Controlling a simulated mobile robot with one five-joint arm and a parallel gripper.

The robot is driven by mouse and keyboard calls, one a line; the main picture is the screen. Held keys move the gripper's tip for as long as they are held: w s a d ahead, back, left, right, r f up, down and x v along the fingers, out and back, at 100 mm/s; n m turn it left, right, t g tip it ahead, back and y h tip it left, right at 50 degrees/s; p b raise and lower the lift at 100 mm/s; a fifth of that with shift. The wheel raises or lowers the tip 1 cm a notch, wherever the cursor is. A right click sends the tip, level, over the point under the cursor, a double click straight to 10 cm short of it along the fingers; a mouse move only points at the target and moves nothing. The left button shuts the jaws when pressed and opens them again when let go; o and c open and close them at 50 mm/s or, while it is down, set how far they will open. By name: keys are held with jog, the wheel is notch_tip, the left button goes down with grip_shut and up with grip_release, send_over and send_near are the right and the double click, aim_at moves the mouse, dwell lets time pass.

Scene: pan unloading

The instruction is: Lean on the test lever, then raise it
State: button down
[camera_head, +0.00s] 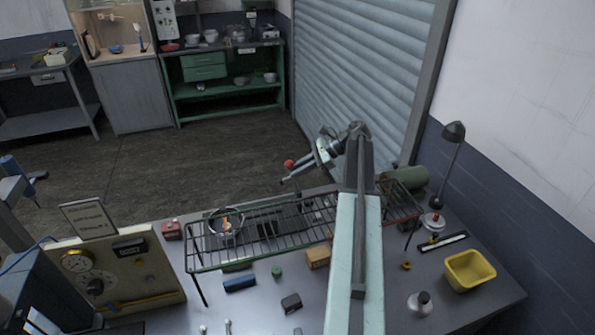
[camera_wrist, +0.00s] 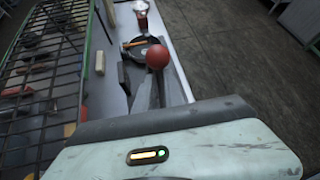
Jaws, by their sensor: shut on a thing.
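A red ball knob (camera_head: 289,164), which looks like the end of the test lever, shows beyond the table's far edge. My gripper (camera_head: 292,172) reaches down-left to it from the arm's end and is shut on it. In the wrist view the red knob (camera_wrist: 157,57) sits at the tips of my grey fingers (camera_wrist: 152,84). The fingers and knob hide the lever's stem, so I cannot tell its tilt. A dark round part (camera_wrist: 143,42) with an orange bar lies behind the knob in that view; I cannot tell whether it belongs to the lever.
A black wire rack (camera_head: 262,232) stands along the table, with a pan (camera_head: 227,222) at its left. A gauge panel (camera_head: 110,280) is at the left. A yellow bin (camera_head: 470,271) and lamp (camera_head: 453,132) are at the right. Open floor (camera_head: 220,165) lies behind the table.

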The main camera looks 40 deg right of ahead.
jog(key=shift+f, duration=0.1)
jog(key=c, duration=1.2)
grip_release()
jog(key=shift+w+a, duration=0.15)
jog(key=shift+c, duration=0.2)
jog(key=shift+d+r, duration=0.2)
jog(key=shift+r, duration=0.05)
jog(key=p+v, duration=0.4)
jog(key=v, duration=0.3)
jog(key=shift+s, duration=0.25)
jog(key=shift+p, duration=0.3)
